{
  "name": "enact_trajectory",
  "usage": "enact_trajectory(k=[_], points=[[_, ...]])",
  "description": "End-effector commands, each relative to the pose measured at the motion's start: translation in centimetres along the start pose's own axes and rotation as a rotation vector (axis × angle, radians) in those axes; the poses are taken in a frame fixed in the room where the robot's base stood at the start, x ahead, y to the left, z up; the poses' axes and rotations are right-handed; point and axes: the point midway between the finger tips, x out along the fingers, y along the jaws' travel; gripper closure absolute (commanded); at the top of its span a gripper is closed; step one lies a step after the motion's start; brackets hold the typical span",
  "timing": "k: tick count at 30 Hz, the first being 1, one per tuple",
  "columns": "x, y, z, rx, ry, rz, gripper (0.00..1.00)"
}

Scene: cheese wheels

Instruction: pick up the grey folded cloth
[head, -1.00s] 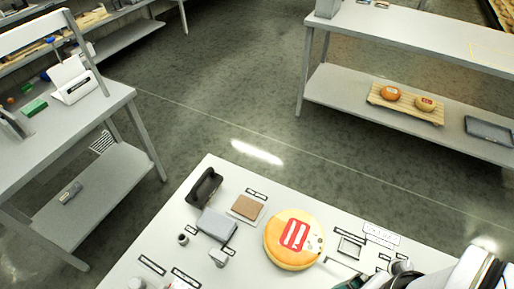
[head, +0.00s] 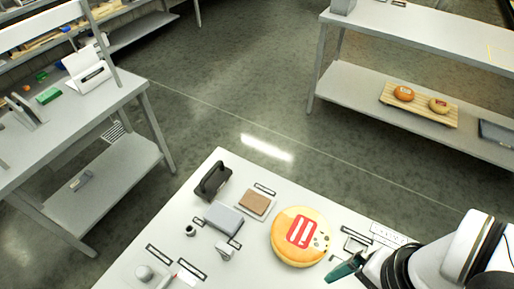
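A grey, flat, box-like piece (head: 223,218), which looks like the grey folded cloth, lies on the white table (head: 262,262) left of the cheese wheel. My gripper (head: 346,268) is at the lower right, to the right of the cloth and well apart from it. Its dark teal tip shows just below the cheese wheel's right side. Whether its fingers are open or shut cannot be made out.
A large yellow cheese wheel (head: 300,237) with a red label stands between my gripper and the cloth. A brown block (head: 254,201) on a pale pad, a black holder (head: 213,181) and a small grey cup (head: 190,230) surround the cloth. A white-capped jar (head: 143,273) stands at the lower left.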

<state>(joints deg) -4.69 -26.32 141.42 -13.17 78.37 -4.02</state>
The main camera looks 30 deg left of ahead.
Motion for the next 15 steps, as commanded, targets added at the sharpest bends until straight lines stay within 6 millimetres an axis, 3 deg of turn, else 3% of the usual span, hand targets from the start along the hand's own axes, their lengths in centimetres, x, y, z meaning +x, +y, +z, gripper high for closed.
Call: enact_trajectory(k=[2,3,5,6,9,12,15], points=[[-0.5,-4.5,-3.0,-0.324,-0.019,0.036,0.07],[-0.2,-8.0,-4.4,-0.536,-0.027,0.057,0.07],[1.0,-13.8,-5.5,-0.854,-0.037,0.085,0.07],[2.4,-17.7,-5.5,-1.054,-0.044,0.101,0.07],[6.4,-26.0,-3.3,-1.479,-0.059,0.132,0.07],[9.6,-30.9,-0.4,-1.749,-0.066,0.148,0.07],[11.0,-32.7,1.1,-1.862,-0.068,0.155,0.07]])
